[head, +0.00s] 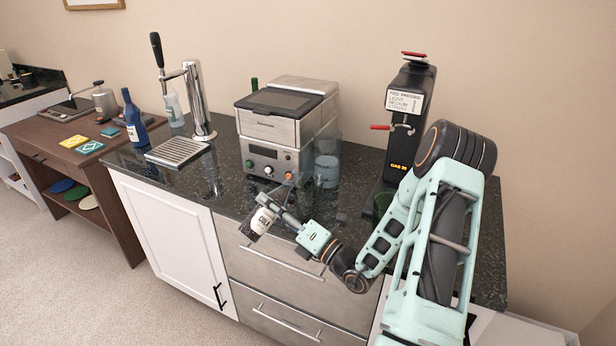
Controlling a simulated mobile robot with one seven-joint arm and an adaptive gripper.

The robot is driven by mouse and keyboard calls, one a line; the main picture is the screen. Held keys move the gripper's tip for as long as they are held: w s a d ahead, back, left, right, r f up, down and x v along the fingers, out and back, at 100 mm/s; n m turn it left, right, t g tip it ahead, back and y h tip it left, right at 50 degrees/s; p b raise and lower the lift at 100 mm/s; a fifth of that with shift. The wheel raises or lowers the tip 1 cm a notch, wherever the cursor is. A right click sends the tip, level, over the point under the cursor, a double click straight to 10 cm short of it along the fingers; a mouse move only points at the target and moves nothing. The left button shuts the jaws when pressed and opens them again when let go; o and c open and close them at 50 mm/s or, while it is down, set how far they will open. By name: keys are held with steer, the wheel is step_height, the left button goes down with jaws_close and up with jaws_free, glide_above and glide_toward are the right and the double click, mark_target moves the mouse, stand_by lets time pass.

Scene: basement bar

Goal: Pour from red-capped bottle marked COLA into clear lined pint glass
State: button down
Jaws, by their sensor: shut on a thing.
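The bottle marked COLA (263,220) is in my gripper (273,206), in front of the counter's front edge. Its white label faces the camera. It looks tilted, with its narrow end up and to the right, toward the counter. The gripper's fingers are shut around it and hide part of it. I cannot make out a red cap. A clear glass (327,167) stands upright on the dark counter, right of the steel machine and behind the gripper. Its lower part looks greyish blue; I cannot tell whether that is contents or marking. The bottle and the glass are apart.
The steel machine (277,128) stands behind the bottle. A black dispenser with a red handle (408,115) stands at the right, beside my arm. A chrome tap (197,100), drip tray (177,151) and blue bottle (133,118) are at the left. Some dark counter (225,180) is bare.

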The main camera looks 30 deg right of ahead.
mark_target(271, 196)
steer(key=shift+s+a+r+m+t+h+p, duration=0.15)
steer(key=shift+r+m+p, duration=0.1)
steer(key=shift+r+m, duration=0.25)
steer(key=shift+w+a+r+m+t+h+p, duration=0.1)
steer(key=shift+r+m+h+p, duration=0.1)
steer(key=shift+r+m, duration=0.25)
steer(key=shift+s+a+r+m+t+h+p, duration=0.15)
steer(key=shift+r+m+p, duration=0.15)
steer(key=shift+m, duration=0.35)
steer(key=shift+w+d+r+m+p, duration=0.1)
steer(key=shift+r+m+p, duration=0.3)
steer(key=shift+p, duration=0.1)
steer(key=shift+w+d+r+m+h+p, duration=0.1)
steer(key=shift+d+r+m+h+p, duration=0.2)
steer(key=shift+r+m+p, duration=0.5)
steer(key=shift+f+m+t+h+p, duration=0.15)
steer(key=shift+m+t+h+p, duration=0.25)
steer(key=shift+m+p, duration=0.7)
stand_by(1.5)
steer(key=shift+r+m+h+p, duration=0.25)
steer(key=shift+m+h+p, duration=0.05)
steer(key=shift+p, duration=0.25)
stand_by(0.9)
